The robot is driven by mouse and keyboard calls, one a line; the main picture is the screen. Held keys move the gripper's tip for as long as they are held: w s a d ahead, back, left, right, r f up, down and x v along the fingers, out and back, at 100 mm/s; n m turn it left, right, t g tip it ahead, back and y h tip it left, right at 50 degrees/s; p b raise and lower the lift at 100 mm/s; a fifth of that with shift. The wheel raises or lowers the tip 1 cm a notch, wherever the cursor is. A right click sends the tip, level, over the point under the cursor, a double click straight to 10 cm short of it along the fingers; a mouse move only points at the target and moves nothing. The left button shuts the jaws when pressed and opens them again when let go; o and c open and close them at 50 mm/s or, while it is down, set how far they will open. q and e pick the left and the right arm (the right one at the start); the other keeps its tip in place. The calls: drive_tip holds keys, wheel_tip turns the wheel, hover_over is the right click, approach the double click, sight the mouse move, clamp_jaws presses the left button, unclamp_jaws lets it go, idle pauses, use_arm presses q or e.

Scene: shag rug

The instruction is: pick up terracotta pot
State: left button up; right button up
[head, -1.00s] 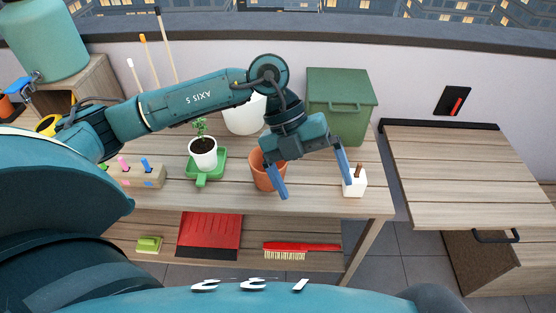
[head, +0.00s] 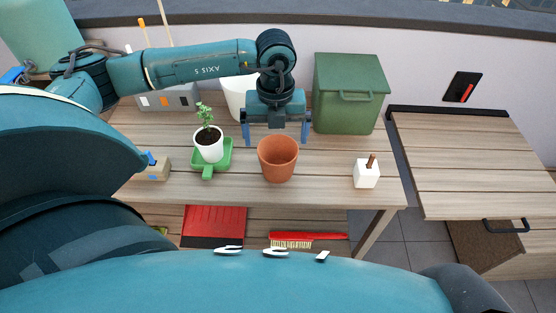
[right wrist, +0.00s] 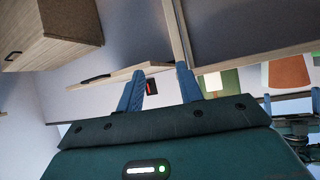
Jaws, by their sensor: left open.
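The terracotta pot (head: 277,163) stands upright and empty on the wooden table, right of the green tray. It also shows near the right edge of the right wrist view (right wrist: 288,73). My left gripper (head: 276,134) is open, pointing down, with its fingers spread to either side of the pot's far rim. It looks to be above or just behind the pot; I cannot tell whether it touches. My right gripper (right wrist: 161,90) has its two fingers apart with nothing between them, and is away from the pot.
A potted plant (head: 208,148) in a white pot stands on the green tray (head: 222,162). A white block (head: 366,175) with a brown peg is to the right. A green box (head: 348,95) and a white pot (head: 236,95) stand behind. The table in front of the terracotta pot is clear.

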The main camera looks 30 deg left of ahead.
sight(278, 150)
use_arm(q)
drive_tip(key=shift+d+f+p, duration=0.15)
drive_tip(key=shift+f+p, duration=0.15)
drive_tip(key=shift+f, duration=1.05)
drive_tip(key=shift+d+f+p, duration=0.1)
drive_tip(key=shift+f+p, duration=0.15)
drive_tip(key=shift+f, duration=1.05)
drive_tip(key=c, duration=0.9)
drive_tip(key=shift+c, duration=0.2)
